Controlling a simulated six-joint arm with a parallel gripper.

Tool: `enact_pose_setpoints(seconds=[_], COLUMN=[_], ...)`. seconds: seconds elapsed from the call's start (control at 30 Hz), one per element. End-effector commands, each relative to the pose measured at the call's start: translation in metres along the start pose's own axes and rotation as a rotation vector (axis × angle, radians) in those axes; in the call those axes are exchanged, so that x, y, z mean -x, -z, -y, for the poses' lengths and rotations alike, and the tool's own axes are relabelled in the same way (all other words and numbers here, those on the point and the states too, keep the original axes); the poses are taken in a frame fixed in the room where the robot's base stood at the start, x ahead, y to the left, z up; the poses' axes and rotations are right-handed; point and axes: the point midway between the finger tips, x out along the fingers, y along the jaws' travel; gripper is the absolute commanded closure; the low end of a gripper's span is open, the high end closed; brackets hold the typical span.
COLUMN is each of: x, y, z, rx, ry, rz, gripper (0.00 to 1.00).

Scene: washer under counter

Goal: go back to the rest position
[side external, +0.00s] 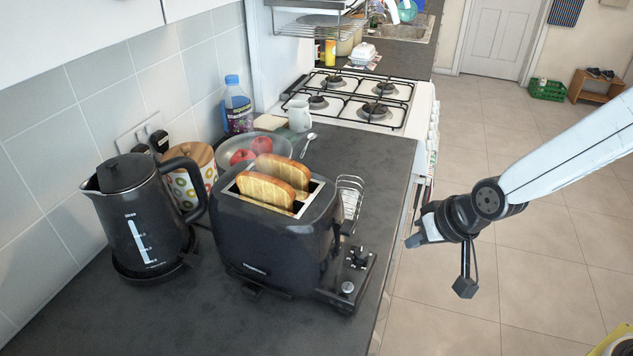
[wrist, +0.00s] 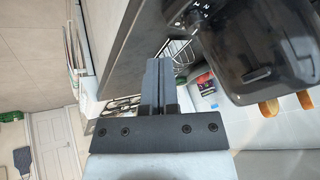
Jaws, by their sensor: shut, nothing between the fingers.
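My gripper (side external: 414,240) is at the right in the side external view, just off the counter's front edge and over the floor. In the wrist view its fingers (wrist: 158,68) are together with nothing held. The arm reaches in from the right edge of the side external view. The rest position itself is not marked in either view.
A black toaster (side external: 265,237) with two toast slices stands on the dark counter (side external: 375,170), left of my gripper. A black kettle (side external: 140,215), a bowl of fruit and a gas stove (side external: 425,105) line the wall side. The tiled floor (side external: 455,325) around my gripper looks clear.

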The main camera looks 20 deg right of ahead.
Motion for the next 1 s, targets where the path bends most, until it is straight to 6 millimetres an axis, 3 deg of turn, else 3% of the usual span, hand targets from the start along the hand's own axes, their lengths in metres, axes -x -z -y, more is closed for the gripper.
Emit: enact_pose_setpoints(seconds=[0.2, 0.4, 0.6, 1.0], x=[0.024, 0.043, 0.051, 0.051], y=[-0.010, -0.025, -0.032, -0.032], z=[-0.071, -0.115, -0.130, -0.130], rx=[0.109, 0.178, 0.204, 0.205], ry=[-0.110, -0.183, -0.209, -0.209], rz=[0.127, 0.228, 0.269, 0.269], gripper=[1.00, 1.00, 1.00, 1.00])
